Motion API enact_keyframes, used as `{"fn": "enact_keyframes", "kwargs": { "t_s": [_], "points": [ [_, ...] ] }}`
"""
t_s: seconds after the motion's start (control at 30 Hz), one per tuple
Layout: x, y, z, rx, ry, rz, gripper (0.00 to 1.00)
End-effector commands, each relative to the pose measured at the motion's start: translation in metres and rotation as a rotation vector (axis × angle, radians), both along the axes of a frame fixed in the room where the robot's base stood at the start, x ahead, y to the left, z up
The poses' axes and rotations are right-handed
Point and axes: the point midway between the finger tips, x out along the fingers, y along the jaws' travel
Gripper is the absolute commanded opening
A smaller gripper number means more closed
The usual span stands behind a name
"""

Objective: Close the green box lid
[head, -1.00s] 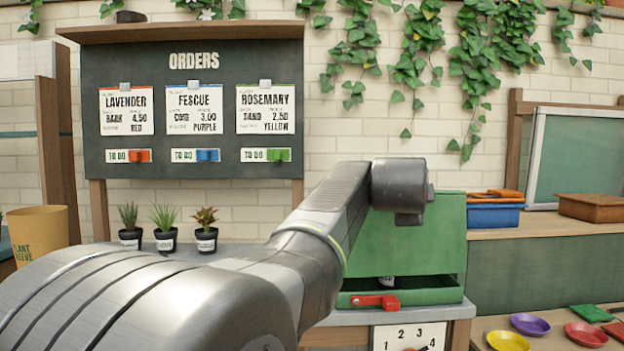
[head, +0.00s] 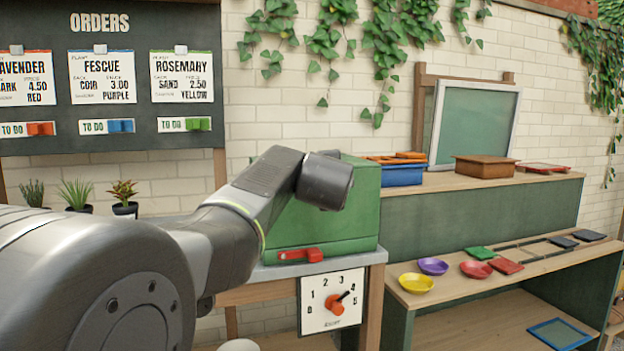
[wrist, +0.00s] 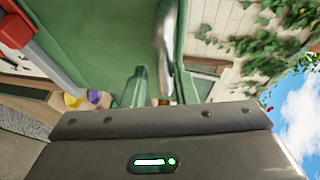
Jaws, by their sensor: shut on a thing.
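The green box (head: 345,215) stands on the bench in the head view, partly behind my arm. Its green lid (head: 362,187) reaches down to the level of the red latch (head: 300,254), and no dark opening shows in the visible part. In the wrist view the green panel (wrist: 95,40) fills the upper left, with the red latch (wrist: 30,45) at the corner. My gripper (wrist: 155,88) is shut on a curved metal handle (wrist: 165,40) at the panel. Its fingertips are hidden behind my wrist in the head view.
A dial (head: 335,302) with a red knob is below the box. A blue tray (head: 403,174) and a brown tray (head: 485,166) stand on the ledge to the right. Coloured saucers, such as the yellow saucer (head: 416,283), lie on the lower shelf. Potted plants stand left.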

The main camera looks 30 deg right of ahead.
Motion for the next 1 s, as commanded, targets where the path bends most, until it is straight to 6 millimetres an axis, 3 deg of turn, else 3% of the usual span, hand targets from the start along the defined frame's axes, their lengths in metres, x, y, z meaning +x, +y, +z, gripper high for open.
{"fn": "enact_keyframes", "kwargs": {
  "t_s": [0.03, 0.07, 0.1, 0.53, 1.0],
  "points": [
    [0.001, 0.0, -0.027, 0.037, 0.045, 0.005, 0.0],
    [0.001, 0.0, -0.027, 0.037, 0.045, 0.006, 0.31],
    [0.001, 0.0, -0.028, 0.037, 0.045, 0.006, 0.38],
    [-0.01, 0.008, -0.019, 0.034, 0.041, 0.006, 0.38],
    [-0.083, 0.057, 0.007, 0.024, 0.027, 0.002, 0.38]
  ]
}}
